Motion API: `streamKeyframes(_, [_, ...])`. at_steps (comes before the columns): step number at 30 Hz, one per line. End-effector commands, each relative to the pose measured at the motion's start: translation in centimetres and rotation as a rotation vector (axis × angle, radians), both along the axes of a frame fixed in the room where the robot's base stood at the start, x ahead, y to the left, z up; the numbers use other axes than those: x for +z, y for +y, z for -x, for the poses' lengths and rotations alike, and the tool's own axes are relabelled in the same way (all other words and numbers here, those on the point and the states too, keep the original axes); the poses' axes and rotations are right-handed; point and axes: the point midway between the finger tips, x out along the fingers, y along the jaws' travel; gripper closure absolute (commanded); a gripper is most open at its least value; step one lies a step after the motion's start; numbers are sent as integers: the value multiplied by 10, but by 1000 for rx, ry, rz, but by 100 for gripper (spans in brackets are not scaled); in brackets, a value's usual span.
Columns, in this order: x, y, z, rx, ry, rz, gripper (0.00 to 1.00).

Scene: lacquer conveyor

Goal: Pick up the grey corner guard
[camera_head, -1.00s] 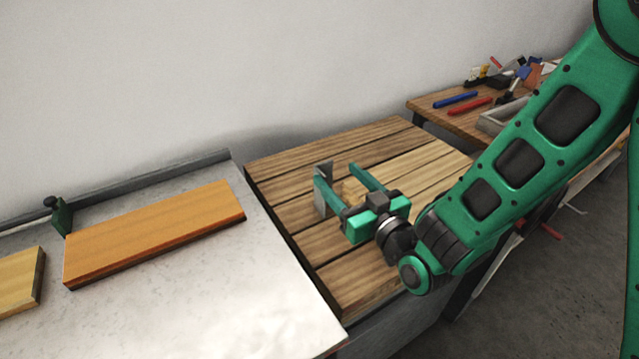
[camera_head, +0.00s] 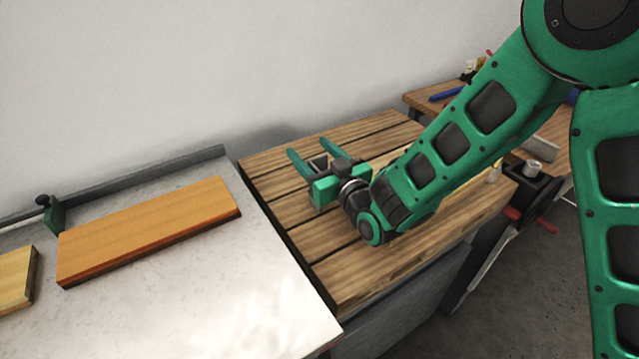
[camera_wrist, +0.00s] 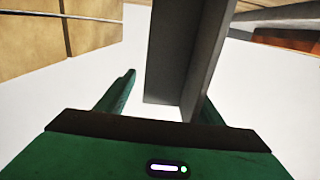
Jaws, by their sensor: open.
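The grey corner guard (camera_wrist: 173,55) is a long, L-shaped angled strip, large and close in the wrist view. It reaches from the top edge down toward my jaws. In the head view only a small grey part of the guard (camera_head: 318,163) shows, by the base of my fingers; my gripper hides the rest. My gripper (camera_head: 306,147) is open low over the slatted wooden surface. In the wrist view the left finger stands clear of the guard, and the guard covers much of the right finger. I cannot tell whether either finger touches it.
The slatted wooden table (camera_head: 350,285) has bare boards around my gripper. A grey conveyor top (camera_head: 220,290) lies to the left with an orange-brown board (camera_head: 150,230) and a paler board (camera_head: 15,280). A tool bench is behind my arm at the right.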

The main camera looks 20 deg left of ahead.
Motion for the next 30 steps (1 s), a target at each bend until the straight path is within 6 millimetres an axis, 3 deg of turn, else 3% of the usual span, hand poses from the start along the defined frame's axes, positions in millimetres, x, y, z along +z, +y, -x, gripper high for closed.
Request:
streamKeyframes(9, [0,4,-3,0,-1,1,39])
streamKeyframes(11, [0,4,-3,0,0,1,51])
streamKeyframes(16, [0,4,-3,0,0,1,92])
streamKeyframes(17, [0,4,-3,0,0,1,95])
streamKeyframes(30, [9,4,-3,-1,-2,2,95])
